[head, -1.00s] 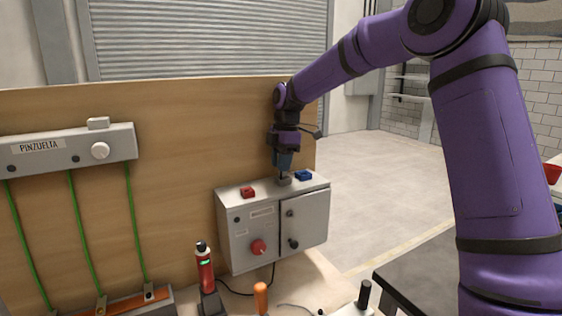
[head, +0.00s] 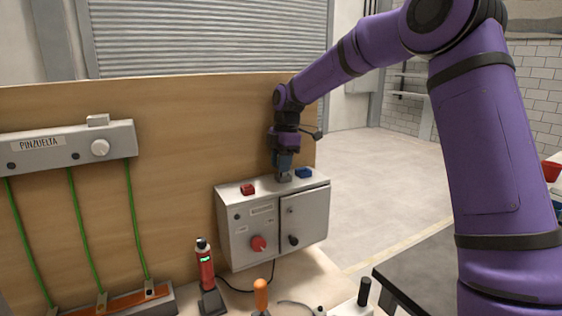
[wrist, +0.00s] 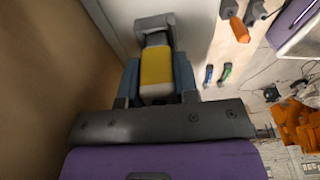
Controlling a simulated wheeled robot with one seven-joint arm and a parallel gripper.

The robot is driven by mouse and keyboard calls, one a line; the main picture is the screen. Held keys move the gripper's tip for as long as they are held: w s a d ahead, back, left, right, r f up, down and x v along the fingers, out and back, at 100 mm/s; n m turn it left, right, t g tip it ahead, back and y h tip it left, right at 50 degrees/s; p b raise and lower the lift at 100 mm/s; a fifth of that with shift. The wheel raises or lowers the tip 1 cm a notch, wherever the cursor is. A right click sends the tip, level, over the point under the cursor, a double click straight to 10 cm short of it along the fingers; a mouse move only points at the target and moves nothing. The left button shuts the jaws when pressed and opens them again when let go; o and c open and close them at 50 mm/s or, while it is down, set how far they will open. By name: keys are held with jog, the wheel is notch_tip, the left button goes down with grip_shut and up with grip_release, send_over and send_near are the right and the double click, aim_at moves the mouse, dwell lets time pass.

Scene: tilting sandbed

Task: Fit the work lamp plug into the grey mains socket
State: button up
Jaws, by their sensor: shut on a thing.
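My gripper (head: 284,164) points down over the top of the grey control box (head: 232,222). In the wrist view its blue fingers are shut on the work lamp plug (wrist: 157,68), a yellow body with a pale near end. The grey mains socket (head: 285,178) stands on the box top between a red and a blue socket. In the wrist view the grey socket (wrist: 154,24) lies at the plug's far end, in line with it. The plug's front end is hidden, so I cannot tell how deep it sits.
A wooden panel (head: 190,140) rises behind the box. A red torch-like tool (head: 205,266) and an orange-handled tool (head: 261,295) stand in front. Open floor lies to the right.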

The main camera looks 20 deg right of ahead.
jog(key=shift+f, duration=0.65)
dwell(0.3)
jog(key=o, duration=1.5)
jog(key=shift+o, duration=0.2)
jog(key=shift+r, duration=4)
jog(key=shift+s, duration=0.1)
